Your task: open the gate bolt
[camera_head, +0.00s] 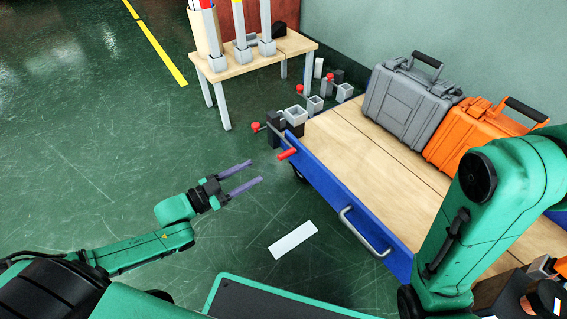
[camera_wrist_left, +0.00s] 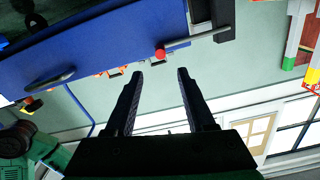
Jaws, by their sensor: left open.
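The blue gate panel (camera_head: 345,195) closes the near side of a wooden-decked cart and has a grey bar handle (camera_head: 362,234). At its far left end a red grip (camera_head: 287,154) sticks out, beside a dark post. In the left wrist view a red knob (camera_wrist_left: 160,53) sits on a grey bolt rod (camera_wrist_left: 190,40) by the blue panel (camera_wrist_left: 95,45). My left gripper (camera_head: 255,172) is open and empty, left of the red grip and apart from it. In the wrist view its fingertips (camera_wrist_left: 160,74) lie just below the red knob. My right gripper is out of view.
A grey case (camera_head: 405,100) and an orange case (camera_head: 480,135) stand on the cart. A small wooden table (camera_head: 255,62) stands behind. A white strip (camera_head: 293,240) lies on the green floor. My right arm covers the cart's right part. Open floor surrounds the left gripper.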

